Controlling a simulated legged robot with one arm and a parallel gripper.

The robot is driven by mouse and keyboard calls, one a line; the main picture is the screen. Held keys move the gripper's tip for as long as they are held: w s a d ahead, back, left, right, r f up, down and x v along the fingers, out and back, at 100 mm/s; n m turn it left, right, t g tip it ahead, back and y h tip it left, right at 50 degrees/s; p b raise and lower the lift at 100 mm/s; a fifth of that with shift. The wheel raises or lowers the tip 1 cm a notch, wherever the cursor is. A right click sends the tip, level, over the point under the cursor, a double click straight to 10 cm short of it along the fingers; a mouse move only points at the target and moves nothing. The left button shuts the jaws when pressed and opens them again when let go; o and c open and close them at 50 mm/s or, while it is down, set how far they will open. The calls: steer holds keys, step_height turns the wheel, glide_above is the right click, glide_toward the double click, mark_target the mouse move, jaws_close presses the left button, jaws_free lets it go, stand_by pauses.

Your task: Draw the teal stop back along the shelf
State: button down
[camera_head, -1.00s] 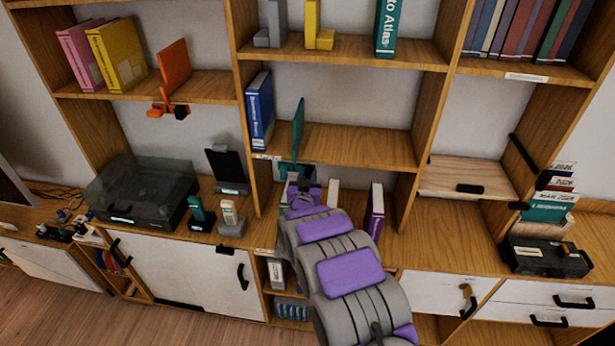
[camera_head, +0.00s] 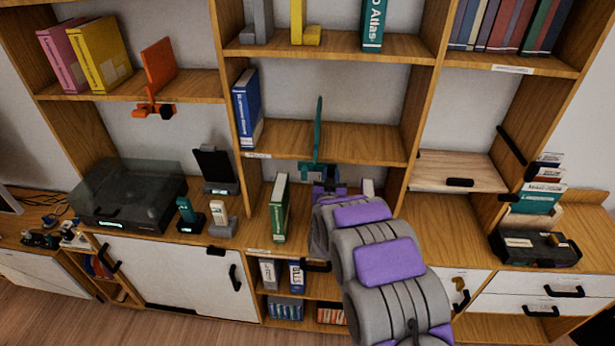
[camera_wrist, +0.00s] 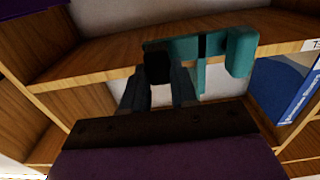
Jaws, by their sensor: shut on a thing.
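The teal stop (camera_head: 318,132) stands as a thin upright plate on the middle shelf (camera_head: 360,143). Its lower teal part hangs below the shelf's front edge. There is a gap between the plate and the blue book (camera_head: 246,108) to its left. My gripper (camera_head: 327,183) is below that edge, at the stop's lower part. In the wrist view my gripper (camera_wrist: 160,75) is shut on the teal stop (camera_wrist: 240,50), under the shelf edge. The exact contact is partly hidden by the dark fingers.
The middle shelf is bare to the right of the stop, up to the wooden upright. A green book (camera_head: 280,208) stands on the counter left of my arm. A turntable (camera_head: 130,195) and phones (camera_head: 220,215) are further left. A wooden flap (camera_head: 450,170) is at right.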

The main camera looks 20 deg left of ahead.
steer(key=w+d, duration=0.1)
steer(key=d, duration=0.6)
steer(key=shift+w+d, duration=0.25)
steer(key=shift+w, duration=0.15)
steer(key=c, duration=0.9)
jaws_free()
steer(key=p+v, duration=0.3)
steer(key=v, duration=1.1)
steer(key=shift+s+d+f+p, duration=0.1)
steer(key=shift+s+d+p, duration=0.15)
steer(key=shift+p, duration=0.1)
steer(key=p, duration=0.3)
steer(key=shift+s+d+h, duration=0.1)
steer(key=shift+s+h, duration=0.15)
steer(key=shift+h, duration=0.05)
